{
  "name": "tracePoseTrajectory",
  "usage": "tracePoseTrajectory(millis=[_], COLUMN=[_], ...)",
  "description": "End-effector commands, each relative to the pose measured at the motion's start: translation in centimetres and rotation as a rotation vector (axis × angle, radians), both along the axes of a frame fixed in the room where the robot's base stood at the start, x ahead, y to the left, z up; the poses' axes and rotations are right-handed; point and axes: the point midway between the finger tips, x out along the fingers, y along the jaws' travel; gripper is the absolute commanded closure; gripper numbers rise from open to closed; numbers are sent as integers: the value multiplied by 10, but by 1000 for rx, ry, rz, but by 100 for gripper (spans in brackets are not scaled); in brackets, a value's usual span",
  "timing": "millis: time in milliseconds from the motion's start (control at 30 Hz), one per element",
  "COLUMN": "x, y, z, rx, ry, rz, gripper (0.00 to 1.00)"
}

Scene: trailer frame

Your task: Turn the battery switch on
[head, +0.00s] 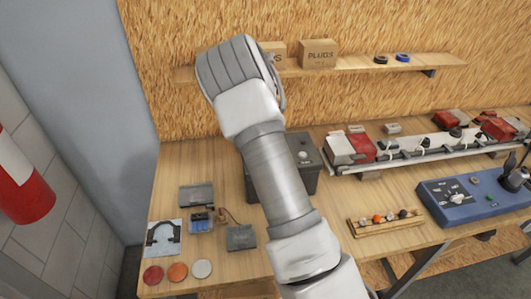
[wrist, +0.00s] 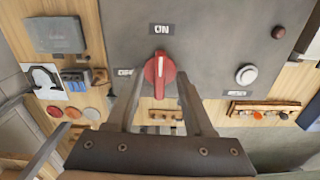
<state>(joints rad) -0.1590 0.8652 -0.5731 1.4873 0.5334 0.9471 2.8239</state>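The battery switch is a red rotary knob (wrist: 152,76) with a white stripe, on the face of a dark grey box (wrist: 210,45) in the wrist view. An ON label (wrist: 161,29) is above the knob and a partly covered OFF label (wrist: 124,72) is to its left. The knob's stripe stands nearly upright, towards ON. My gripper (wrist: 160,76) is open, one finger on each side of the knob. I cannot tell whether either finger touches it. In the head view the box (head: 303,150) is partly behind my arm, which hides the knob and gripper.
A white round button (wrist: 246,75) is on the box, right of the knob. A blue control panel (head: 465,200) and a rack of small knobs (head: 385,222) stand to the right on the bench. Small parts and three discs (head: 178,271) lie left. A shelf (head: 350,67) runs above.

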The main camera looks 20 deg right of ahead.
Motion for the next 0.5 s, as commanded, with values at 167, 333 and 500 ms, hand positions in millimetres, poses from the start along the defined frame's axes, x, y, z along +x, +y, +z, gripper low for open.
tracePoseTrajectory(millis=[167, 333, 500], x=[0, 0, 0], y=[0, 0, 0], z=[0, 8, 21], rx=[0, 0, 0], ry=[1, -1, -1], rz=[1, 1, 1], gripper=[48, 48, 48])
